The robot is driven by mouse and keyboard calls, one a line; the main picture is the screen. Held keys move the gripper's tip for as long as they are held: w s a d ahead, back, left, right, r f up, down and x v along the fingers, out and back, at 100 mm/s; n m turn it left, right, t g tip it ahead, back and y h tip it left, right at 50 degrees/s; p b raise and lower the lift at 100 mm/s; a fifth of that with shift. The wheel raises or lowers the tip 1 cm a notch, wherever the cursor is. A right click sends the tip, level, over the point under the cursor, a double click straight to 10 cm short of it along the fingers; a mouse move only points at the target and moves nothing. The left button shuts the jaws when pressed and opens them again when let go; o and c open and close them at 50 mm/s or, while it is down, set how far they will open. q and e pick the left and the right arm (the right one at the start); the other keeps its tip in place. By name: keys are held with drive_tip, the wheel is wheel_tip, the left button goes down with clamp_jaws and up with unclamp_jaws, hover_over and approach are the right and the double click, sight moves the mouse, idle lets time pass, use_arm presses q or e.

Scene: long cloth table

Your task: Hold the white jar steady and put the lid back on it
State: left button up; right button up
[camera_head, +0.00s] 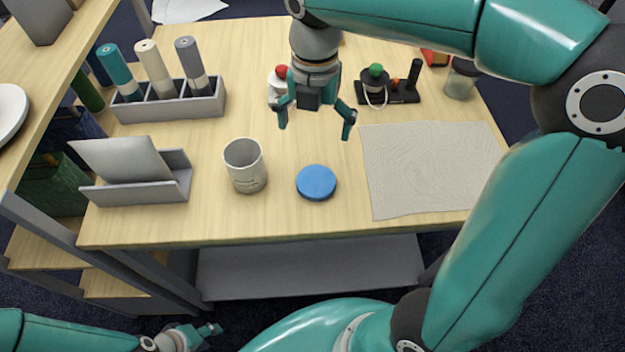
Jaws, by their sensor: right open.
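The white jar (246,172) stands upright and open-topped near the front of the table, with small print on its side. A round blue lid (316,183) lies flat on the table to the right of the jar, apart from it. My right gripper (314,131) hangs open and empty above the table, behind the lid, fingers pointing down. My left gripper (207,334) is low at the bottom left, in front of the table and away from the jar. Its fingers are small and partly overlapped, so its opening is unclear.
A grey cloth (430,168) lies right of the lid. A grey rack with rolls (172,104) and a grey holder (140,190) stand left. A red-topped bottle (276,88), a black stand (402,97) and a glass jar (461,80) are behind. The table's front edge is near the jar.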

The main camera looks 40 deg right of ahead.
hover_over(316, 177)
drive_tip(key=f, duration=0.9)
drive_tip(key=shift+w+a+b, duration=0.1)
drive_tip(key=shift+w+b, duration=0.1)
drive_tip(key=shift+b, duration=0.15)
drive_tip(key=shift+s+f, duration=0.15)
drive_tip(key=shift+f, duration=1.2)
drive_tip(key=shift+s+f, duration=0.1)
drive_tip(key=shift+f, duration=1.2)
drive_tip(key=c, duration=0.6)
